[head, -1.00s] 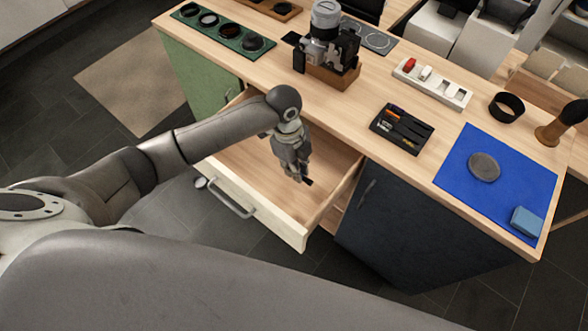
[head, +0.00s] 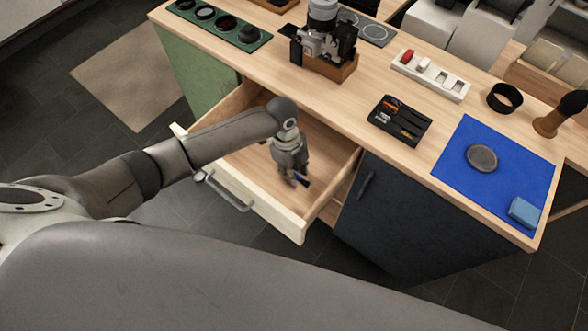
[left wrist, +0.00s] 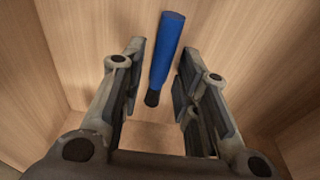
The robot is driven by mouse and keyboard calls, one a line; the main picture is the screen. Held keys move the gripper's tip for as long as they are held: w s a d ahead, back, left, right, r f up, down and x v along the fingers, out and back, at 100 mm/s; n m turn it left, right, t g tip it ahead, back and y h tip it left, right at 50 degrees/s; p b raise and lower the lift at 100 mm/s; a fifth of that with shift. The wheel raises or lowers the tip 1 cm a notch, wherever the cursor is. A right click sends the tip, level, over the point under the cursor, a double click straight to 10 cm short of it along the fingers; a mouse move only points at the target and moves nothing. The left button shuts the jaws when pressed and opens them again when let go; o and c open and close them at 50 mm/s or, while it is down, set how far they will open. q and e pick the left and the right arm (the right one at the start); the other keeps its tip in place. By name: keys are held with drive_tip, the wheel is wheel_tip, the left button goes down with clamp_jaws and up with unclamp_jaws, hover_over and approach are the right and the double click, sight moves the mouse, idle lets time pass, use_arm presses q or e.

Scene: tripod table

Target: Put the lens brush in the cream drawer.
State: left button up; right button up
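The cream drawer (head: 262,209) is pulled open, with a bare wooden inside. My left gripper (head: 296,181) reaches down into it from above. In the left wrist view my left gripper (left wrist: 158,100) has its two fingers spread wide. The lens brush (left wrist: 165,52), a blue handle with a dark end, shows between and beyond the fingertips, with a gap on each side. In the head view only a bit of the blue brush (head: 304,182) shows beside the fingers. It is inside the drawer walls; whether it lies fully flat is hard to tell. My right gripper is out of view.
Above the drawer, the wooden counter holds a camera on a wooden block (head: 330,66), a green lens tray (head: 222,24), a black tool tray (head: 400,121), a white strip (head: 430,75) and a blue mat (head: 465,205). A dark cabinet door (head: 385,220) is right of the drawer.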

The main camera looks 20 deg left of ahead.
use_arm(q)
drive_tip(key=shift+r, duration=0.1)
wheel_tip(320, 180, up, 12)
drive_tip(key=a, duration=0.1)
drive_tip(key=shift+w+a, duration=0.3)
drive_tip(key=shift+w, duration=0.05)
idle(0.6)
